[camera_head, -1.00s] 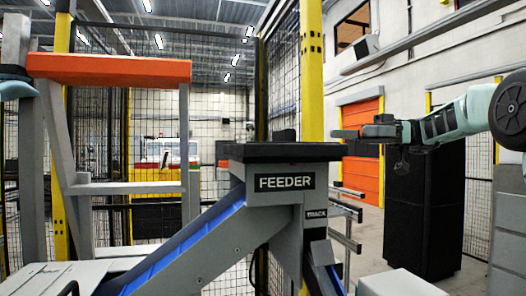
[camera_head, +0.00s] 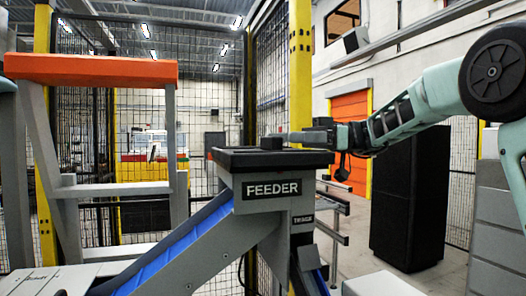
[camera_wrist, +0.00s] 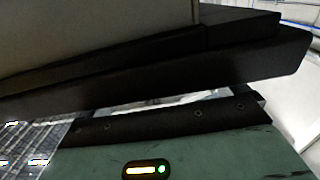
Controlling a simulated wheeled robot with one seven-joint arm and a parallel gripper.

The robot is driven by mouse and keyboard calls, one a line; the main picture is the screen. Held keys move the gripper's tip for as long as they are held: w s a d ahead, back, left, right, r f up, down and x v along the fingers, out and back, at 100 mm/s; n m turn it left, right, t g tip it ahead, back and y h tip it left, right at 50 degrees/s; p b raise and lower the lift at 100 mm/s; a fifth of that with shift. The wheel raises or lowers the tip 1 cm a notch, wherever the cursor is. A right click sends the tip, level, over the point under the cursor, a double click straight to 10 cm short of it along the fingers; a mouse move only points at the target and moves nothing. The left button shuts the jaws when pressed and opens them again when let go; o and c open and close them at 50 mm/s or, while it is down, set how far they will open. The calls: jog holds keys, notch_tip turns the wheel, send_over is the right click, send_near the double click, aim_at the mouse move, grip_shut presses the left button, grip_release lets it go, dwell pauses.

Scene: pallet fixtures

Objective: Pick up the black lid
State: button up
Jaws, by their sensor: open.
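A small dark block (camera_head: 271,143), which looks like the black lid, sits on the dark top of the feeder (camera_head: 225,158) in the head view. My gripper (camera_head: 292,137) reaches in from the right at about the lid's height. Its fingertips appear just right of the lid and overlap its right end in the picture. I cannot tell whether they touch it or straddle it. The gripper is open. In the wrist view a dark slab (camera_wrist: 150,85) and a pale surface fill the upper part; the lid cannot be made out there.
The blue-lined chute (camera_head: 185,245) slopes down to the left from the feeder. An orange-topped grey frame (camera_head: 90,68) stands at the left. A black cabinet (camera_head: 408,205) stands behind my arm at the right. Wire fencing lies behind.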

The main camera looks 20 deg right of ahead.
aim_at(271, 137)
jog(key=a+p, duration=0.1)
jog(key=a, duration=0.3)
jog(key=shift+a, duration=0.15)
jog(key=c, duration=1.5)
jog(key=shift+o, duration=0.2)
jog(key=shift+r, duration=0.1)
jog(key=shift+r+b, duration=0.6)
jog(key=shift+r, duration=0.25)
jog(key=shift+d+r+b, duration=0.5)
jog(key=shift+r+b, duration=0.05)
jog(key=shift+r, duration=0.15)
jog(key=d+b, duration=0.4)
jog(key=d, duration=1.3)
jog(key=shift+r, duration=0.15)
